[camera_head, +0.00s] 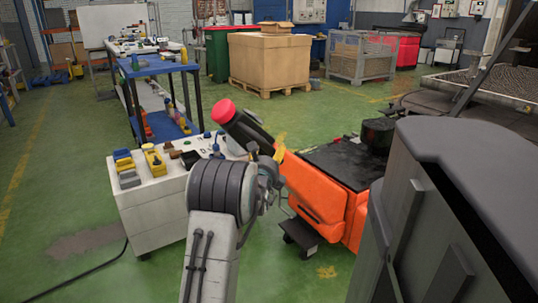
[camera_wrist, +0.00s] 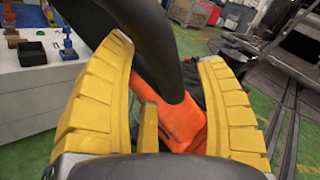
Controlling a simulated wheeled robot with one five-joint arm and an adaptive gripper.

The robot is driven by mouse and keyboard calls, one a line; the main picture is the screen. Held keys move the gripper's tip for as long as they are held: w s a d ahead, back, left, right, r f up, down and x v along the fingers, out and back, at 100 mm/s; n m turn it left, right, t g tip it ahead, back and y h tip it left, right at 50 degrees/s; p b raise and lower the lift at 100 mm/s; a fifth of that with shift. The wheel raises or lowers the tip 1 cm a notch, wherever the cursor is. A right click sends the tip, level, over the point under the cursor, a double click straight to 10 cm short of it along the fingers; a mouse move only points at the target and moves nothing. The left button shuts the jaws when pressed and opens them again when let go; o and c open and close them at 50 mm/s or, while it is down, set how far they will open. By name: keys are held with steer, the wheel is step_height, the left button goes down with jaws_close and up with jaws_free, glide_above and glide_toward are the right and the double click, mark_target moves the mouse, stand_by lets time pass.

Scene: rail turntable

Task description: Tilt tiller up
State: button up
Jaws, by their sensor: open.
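The orange truck (camera_head: 325,190) with a black top stands right of my arm in the head view. Its orange body (camera_wrist: 183,122) also shows between my fingers in the wrist view. A thick black curved bar, which looks like the tiller (camera_wrist: 150,50), runs from the top left down between my yellow fingertips. My gripper (camera_wrist: 165,50) is open around this bar; I cannot tell whether a finger touches it. In the head view my gripper (camera_head: 280,147) shows as small yellow fingers beside the truck.
A white cabinet (camera_head: 150,212) with tools on top stands close on the left. A blue-topped table (camera_head: 158,66) is behind it. A large cardboard box (camera_head: 270,58) on a pallet and a wire cage (camera_head: 362,57) stand farther back. Green floor (camera_head: 70,190) is clear at left.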

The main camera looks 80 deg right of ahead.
steer(key=shift+d, duration=0.55)
steer(key=shift+o, duration=0.2)
